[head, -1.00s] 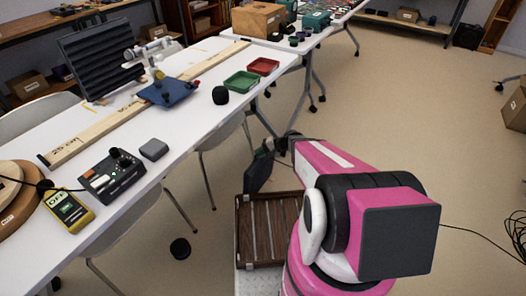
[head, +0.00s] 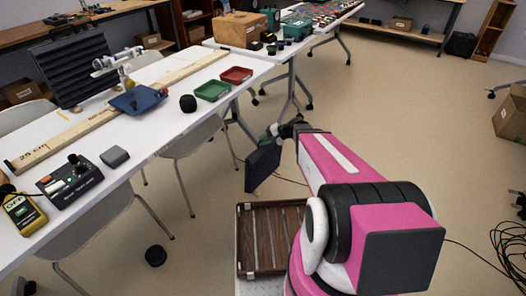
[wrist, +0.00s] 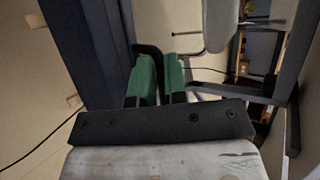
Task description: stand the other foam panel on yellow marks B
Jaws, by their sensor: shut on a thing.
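My gripper (head: 284,131) is out over the floor to the right of the long white table, shut on a dark foam panel (head: 262,168). The panel hangs tilted below the fingers, clear of the table. In the wrist view the green fingers (wrist: 160,80) sit close together, with a dark panel surface (wrist: 100,45) beside them. Another dark, ribbed foam panel (head: 72,66) stands upright at the table's far left. A small yellow mark (head: 62,115) shows on the table near the wooden ruler; I cannot read a letter there.
The white table (head: 150,150) holds the ruler (head: 110,110), a blue tray thing (head: 138,100), a black round speaker (head: 188,103), green (head: 213,90) and red (head: 236,75) trays and a control box (head: 70,183). A slatted wooden crate (head: 275,203) is below my gripper.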

